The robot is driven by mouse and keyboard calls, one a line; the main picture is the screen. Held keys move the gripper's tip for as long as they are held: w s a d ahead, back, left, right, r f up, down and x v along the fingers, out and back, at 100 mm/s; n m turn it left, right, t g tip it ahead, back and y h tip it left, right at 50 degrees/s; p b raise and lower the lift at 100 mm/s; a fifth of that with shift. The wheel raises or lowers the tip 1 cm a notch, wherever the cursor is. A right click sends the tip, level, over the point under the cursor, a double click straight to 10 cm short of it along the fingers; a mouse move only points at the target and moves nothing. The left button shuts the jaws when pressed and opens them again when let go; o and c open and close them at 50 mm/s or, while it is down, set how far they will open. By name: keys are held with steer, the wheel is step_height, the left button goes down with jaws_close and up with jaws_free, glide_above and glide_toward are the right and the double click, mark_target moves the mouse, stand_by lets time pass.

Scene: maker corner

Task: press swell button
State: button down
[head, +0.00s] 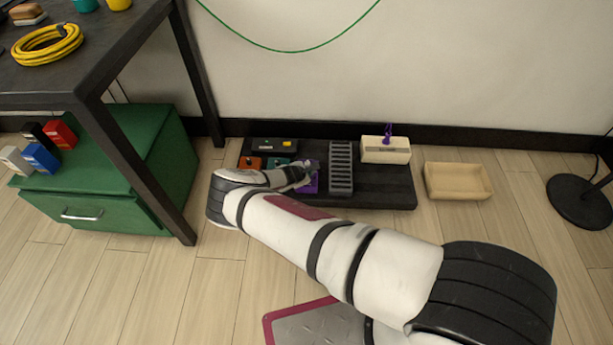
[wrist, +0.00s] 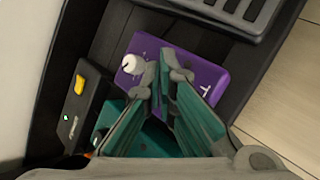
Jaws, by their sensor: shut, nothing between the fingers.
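A purple pedal (head: 312,183) sits on a black board on the floor; my gripper partly hides it in the head view. The wrist view shows this purple pedal (wrist: 205,84) with a white knob (wrist: 131,64) and a small pale mark. My gripper (wrist: 166,76) is shut and empty, its fingertips over the purple pedal. I cannot tell whether they touch it. In the head view my gripper (head: 303,173) is low over the board. No label reading "swell" is legible, and the fingers hide part of the pedal's top.
The black board (head: 385,190) also holds a grey slotted unit (head: 341,168), an orange pedal (head: 249,162), a black box with a yellow switch (wrist: 79,86) and a cream box (head: 386,150). A beige tray (head: 457,181) lies right. A green cabinet (head: 165,150) and table leg stand left.

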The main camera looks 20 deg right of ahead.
steer(key=shift+f, duration=0.15)
steer(key=shift+f+b, duration=0.35)
steer(key=shift+b, duration=0.15)
steer(key=shift+r, duration=0.15)
steer(key=shift+r+p, duration=0.3)
steer(key=shift+p, duration=0.05)
steer(key=shift+r, duration=0.1)
step_height(320, 180, up, 6)
steer(key=p, duration=0.4)
steer(key=shift+p, duration=0.4)
stand_by(0.4)
